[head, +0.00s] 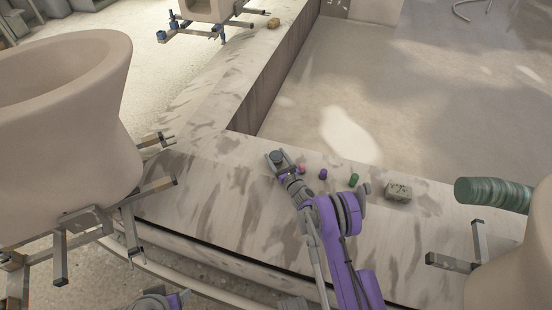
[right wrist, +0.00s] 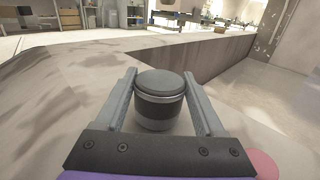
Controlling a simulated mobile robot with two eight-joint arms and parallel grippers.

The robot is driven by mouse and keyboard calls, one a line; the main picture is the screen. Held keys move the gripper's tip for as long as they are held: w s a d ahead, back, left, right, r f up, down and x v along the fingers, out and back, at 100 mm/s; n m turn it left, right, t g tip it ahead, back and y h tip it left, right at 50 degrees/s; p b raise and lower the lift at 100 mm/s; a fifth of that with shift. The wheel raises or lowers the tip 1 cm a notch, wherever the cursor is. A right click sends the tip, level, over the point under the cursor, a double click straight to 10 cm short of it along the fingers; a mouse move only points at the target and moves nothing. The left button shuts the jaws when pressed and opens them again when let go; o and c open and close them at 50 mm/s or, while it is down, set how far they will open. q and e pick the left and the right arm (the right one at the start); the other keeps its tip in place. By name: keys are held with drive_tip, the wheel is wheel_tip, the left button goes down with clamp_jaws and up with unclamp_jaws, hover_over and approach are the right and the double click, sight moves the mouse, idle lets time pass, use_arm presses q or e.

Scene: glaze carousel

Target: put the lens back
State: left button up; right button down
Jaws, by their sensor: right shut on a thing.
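A dark grey cylinder with a paler band, which looks like the lens (right wrist: 160,97), stands upright between the two fingers of my right gripper (right wrist: 163,100) in the right wrist view. The right gripper is shut on it. In the head view the lens (head: 277,156) shows at the end of my purple right arm, over the stained ledge near its inner corner. Its lower end is hidden, so I cannot tell whether it touches the ledge. Part of my left arm shows at the bottom edge, but its jaws are not visible. I cannot make out a mount for the lens.
On the ledge (head: 225,205), right of my gripper, are a pink piece (head: 302,169), a purple piece (head: 323,174), a green piece (head: 354,180) and a stone block (head: 398,191). A large beige vessel (head: 75,120) stands left. A green ribbed cylinder (head: 495,194) is at right.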

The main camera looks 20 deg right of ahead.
drive_tip(key=shift+f, duration=0.35)
drive_tip(key=shift+f, duration=0.15)
unclamp_jaws()
